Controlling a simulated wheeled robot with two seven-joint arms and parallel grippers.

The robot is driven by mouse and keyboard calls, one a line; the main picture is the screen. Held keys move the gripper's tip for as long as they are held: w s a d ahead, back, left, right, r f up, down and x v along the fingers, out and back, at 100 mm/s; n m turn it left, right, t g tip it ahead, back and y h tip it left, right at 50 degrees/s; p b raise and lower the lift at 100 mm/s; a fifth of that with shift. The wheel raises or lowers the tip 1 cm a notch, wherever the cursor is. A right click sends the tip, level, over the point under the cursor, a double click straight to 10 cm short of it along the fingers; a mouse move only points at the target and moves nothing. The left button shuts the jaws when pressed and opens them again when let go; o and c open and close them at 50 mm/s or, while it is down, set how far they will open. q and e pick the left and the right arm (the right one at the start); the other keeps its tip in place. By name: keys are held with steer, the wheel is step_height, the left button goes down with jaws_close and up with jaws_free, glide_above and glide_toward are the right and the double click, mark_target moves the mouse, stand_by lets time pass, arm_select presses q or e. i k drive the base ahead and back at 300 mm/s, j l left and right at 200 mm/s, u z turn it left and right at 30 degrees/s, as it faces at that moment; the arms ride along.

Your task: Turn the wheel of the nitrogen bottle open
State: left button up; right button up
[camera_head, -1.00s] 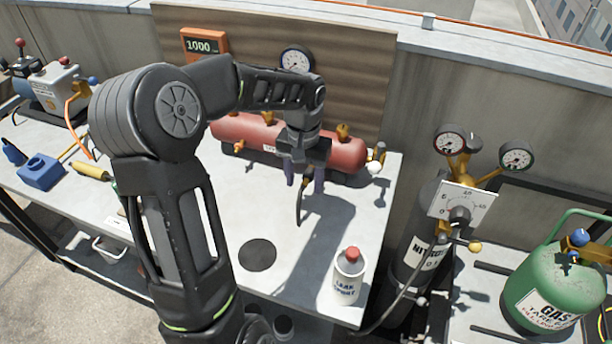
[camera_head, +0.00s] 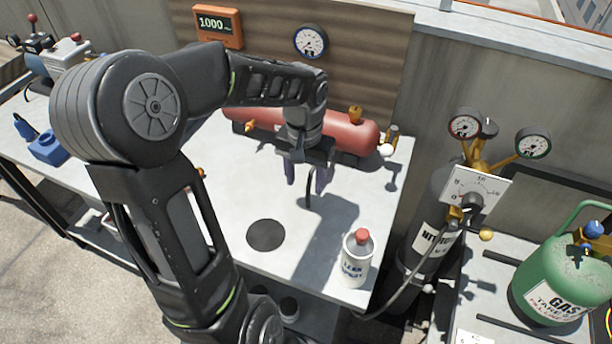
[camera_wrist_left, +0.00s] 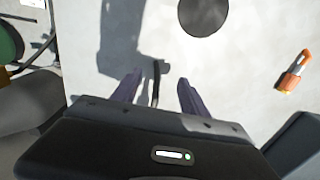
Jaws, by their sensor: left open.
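The nitrogen bottle (camera_head: 430,238) is a dark cylinder with a white label, standing upright beyond the bench's right end. Two round gauges and brass fittings sit on top. My left gripper (camera_head: 306,184) is open, pointing down over the bench, well left of the bottle. The left wrist view shows its spread fingers (camera_wrist_left: 156,92) with a slender dark piece between them; I cannot tell if it is touched. My right gripper is out of view.
A white leak spray bottle (camera_head: 356,262) with a red cap stands at the bench's front right. A red tank (camera_head: 352,136) lies behind my gripper. A green gas bottle (camera_head: 560,275) stands far right. An orange-tipped tool (camera_wrist_left: 293,72) lies on the bench in the wrist view.

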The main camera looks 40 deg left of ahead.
mark_target(491, 130)
steer(key=k, duration=1)
